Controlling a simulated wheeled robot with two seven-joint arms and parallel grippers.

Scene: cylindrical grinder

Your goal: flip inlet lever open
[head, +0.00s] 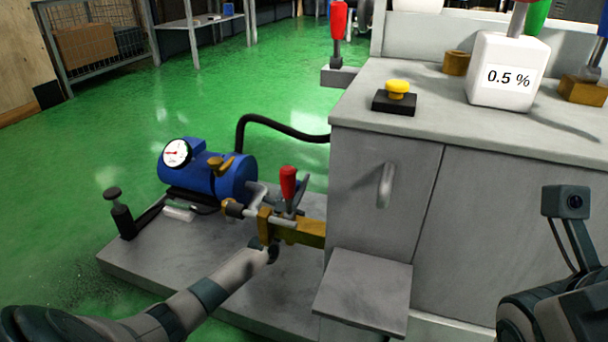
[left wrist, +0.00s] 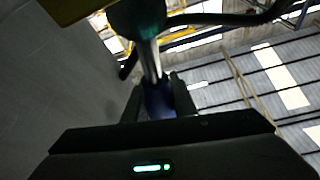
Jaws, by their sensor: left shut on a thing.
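My left gripper (head: 271,252) reaches in from the lower left in the head view, up to the brass-coloured pipe block (head: 265,224) beside the grey cabinet. In the left wrist view its two fingers (left wrist: 158,102) are shut on the blue grip of a lever (left wrist: 157,97). The lever has a metal shaft (left wrist: 150,58) that runs up to a dark green round hub (left wrist: 137,18). In the head view the gripper hides this lever. I cannot tell for sure that it is the inlet lever. A red-handled lever (head: 288,184) stands upright above the block. My right gripper is out of view.
A blue pump (head: 205,172) with a gauge (head: 177,153) sits on the grey plinth (head: 150,262). A black hose (head: 285,129) runs to the cabinet (head: 375,190). A small grey shelf (head: 362,291) juts out right of the gripper. Green floor lies open at left.

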